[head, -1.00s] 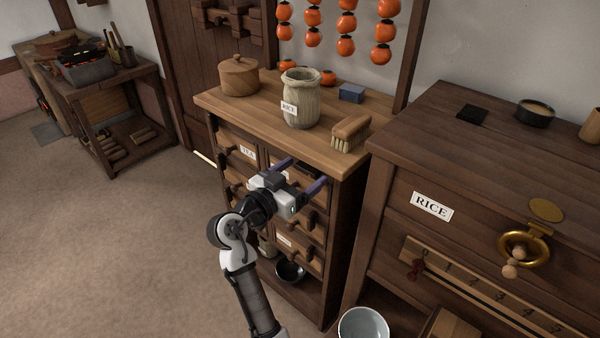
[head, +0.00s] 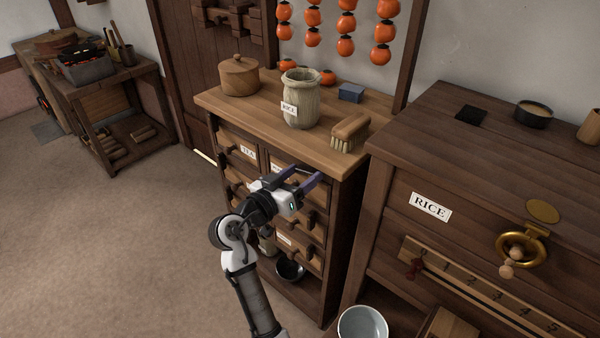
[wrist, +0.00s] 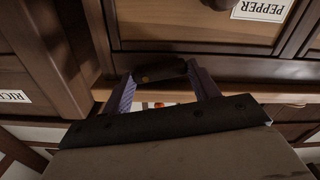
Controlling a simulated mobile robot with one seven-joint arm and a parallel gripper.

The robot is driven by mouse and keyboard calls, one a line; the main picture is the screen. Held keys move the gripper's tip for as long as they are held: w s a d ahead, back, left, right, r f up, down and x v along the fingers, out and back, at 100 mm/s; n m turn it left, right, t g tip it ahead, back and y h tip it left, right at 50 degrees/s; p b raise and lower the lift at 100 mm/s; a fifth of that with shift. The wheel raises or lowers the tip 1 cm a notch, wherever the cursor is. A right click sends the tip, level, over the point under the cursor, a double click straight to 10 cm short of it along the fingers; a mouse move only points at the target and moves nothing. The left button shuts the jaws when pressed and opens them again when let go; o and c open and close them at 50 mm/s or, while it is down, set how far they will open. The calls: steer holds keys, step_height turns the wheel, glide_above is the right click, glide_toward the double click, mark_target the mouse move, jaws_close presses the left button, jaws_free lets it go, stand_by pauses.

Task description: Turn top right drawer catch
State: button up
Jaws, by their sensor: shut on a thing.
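The top right drawer (wrist: 190,22) of the small wooden chest carries an upside-down PEPPER label in the wrist view. A dark catch with a small gold spot (wrist: 160,72) lies at the drawer's edge, between the two purple fingers of my gripper (wrist: 163,86). My gripper is shut on this catch. In the head view my gripper (head: 302,177) is at the upper right front of the chest, just below its top. There the gripper and fingers hide most of the drawer front and the catch.
The chest top (head: 225,105) holds a lidded round box (head: 239,77), a RICE jar (head: 301,98), a brush (head: 350,132) and a blue block (head: 351,93). A larger RICE chest (head: 390,215) stands close on the right. Open floor (head: 120,240) lies on the left.

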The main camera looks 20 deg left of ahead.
steer(key=o, duration=1)
steer(key=b+v, duration=0.2)
steer(key=v, duration=1.2)
steer(key=shift+w+d, duration=0.1)
steer(key=shift+w, duration=0.05)
